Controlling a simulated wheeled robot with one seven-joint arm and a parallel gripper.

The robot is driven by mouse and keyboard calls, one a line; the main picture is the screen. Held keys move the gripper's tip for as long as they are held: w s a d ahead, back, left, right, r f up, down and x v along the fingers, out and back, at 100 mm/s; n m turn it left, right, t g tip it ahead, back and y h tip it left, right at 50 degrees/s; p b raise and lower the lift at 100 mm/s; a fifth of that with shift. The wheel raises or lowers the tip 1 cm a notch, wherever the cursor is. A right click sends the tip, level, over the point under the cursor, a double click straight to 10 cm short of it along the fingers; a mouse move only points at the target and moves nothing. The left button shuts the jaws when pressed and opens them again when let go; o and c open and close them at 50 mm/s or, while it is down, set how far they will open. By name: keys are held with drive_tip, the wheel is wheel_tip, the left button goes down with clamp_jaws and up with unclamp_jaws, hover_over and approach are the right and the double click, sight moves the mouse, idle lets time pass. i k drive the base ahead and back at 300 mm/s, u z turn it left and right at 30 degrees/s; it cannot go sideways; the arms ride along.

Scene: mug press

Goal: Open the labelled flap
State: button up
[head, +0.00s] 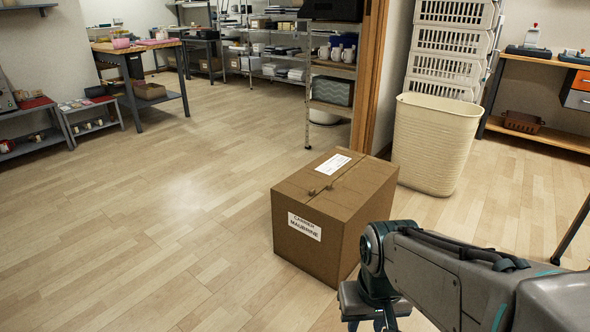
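A closed brown cardboard box (308,255) stands on the floor in the head view, right of centre. Its top flaps lie flat and meet at a seam. A white printed label (332,164) lies on the far part of the top, and small dark marks show near the seam. My gripper (368,318) is low at the bottom of the view, in front of the box's near right side. Its fingertips are cut off or hidden, and contact cannot be told.
A tall cream bin (433,145) stands behind the box to the right, near a wooden post (369,80). White stacked crates (447,50) are behind it. Wire shelves (331,70) stand at the back. The wooden floor (150,220) left of the box is clear.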

sight(304, 186)
drive_tip(key=u, duration=0.15)
drive_tip(key=i, duration=1.1)
drive_tip(key=z, duration=0.5)
drive_tip(key=i, duration=0.65)
drive_tip(key=z, duration=0.4)
